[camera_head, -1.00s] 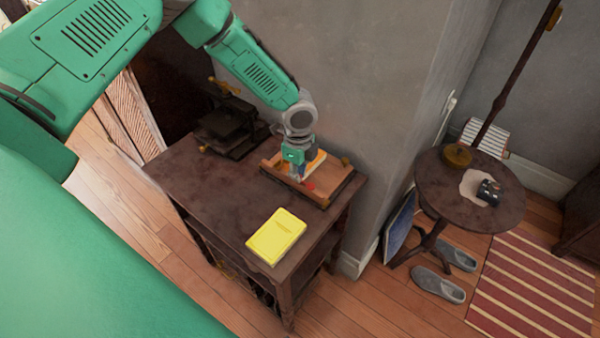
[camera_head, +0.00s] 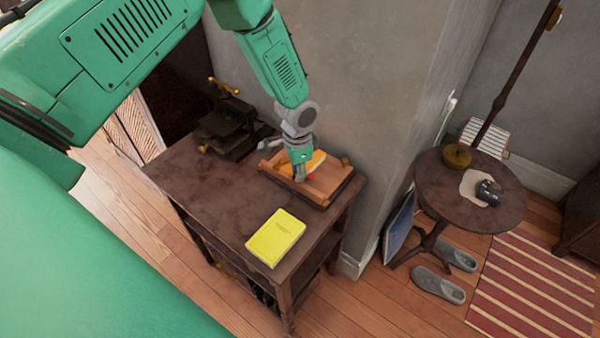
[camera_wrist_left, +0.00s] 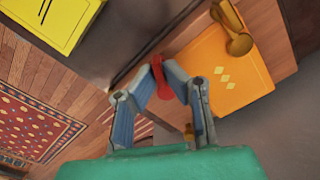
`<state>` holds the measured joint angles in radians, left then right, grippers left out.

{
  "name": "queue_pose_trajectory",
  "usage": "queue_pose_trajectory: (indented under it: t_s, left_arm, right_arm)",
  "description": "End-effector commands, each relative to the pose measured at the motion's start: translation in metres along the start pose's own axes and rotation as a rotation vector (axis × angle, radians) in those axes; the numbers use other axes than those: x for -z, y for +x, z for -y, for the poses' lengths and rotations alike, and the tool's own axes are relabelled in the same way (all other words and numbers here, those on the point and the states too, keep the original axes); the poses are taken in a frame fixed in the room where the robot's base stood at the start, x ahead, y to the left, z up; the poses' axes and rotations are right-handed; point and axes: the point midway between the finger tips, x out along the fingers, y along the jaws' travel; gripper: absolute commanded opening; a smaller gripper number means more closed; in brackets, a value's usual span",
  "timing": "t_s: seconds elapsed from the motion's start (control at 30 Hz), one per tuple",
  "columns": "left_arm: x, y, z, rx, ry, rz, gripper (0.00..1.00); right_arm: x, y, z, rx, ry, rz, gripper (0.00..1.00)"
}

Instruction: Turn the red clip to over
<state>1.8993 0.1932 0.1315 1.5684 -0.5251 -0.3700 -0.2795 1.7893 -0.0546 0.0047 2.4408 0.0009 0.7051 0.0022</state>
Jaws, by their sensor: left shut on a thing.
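The red clip (camera_wrist_left: 158,72) shows in the left wrist view between the blue-grey fingertips of my left gripper (camera_wrist_left: 157,70). The fingers are shut on it, and part of it shows below them. In the head view my left gripper (camera_head: 299,174) points down over a wooden tray (camera_head: 330,185) at the table's back right. The clip is mostly hidden there. An orange book (camera_wrist_left: 228,72) with yellow diamonds lies beside the clip. My right gripper is not in view.
A yellow book (camera_head: 275,238) lies on the front of the dark table (camera_head: 205,185). A dark press (camera_head: 228,125) stands at the back left. A wooden knob (camera_wrist_left: 236,38) sits by the orange book. The grey wall is close behind. The table's left middle is clear.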

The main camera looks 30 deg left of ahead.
Motion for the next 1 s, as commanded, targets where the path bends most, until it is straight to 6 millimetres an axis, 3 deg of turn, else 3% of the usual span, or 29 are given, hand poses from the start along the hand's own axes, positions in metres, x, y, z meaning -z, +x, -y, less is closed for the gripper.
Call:
queue_pose_trajectory:
  t_s: [0.5,1.0]
  left_arm:
    - [-0.0051,0.0014,0.0009,0.004,-0.424,0.011,0.00]
    - [-0.0064,0.0027,-0.0023,0.000,-0.569,0.017,0.00]
  right_arm:
    - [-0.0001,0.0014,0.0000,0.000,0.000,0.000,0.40]
    - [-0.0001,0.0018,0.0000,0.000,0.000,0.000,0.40]
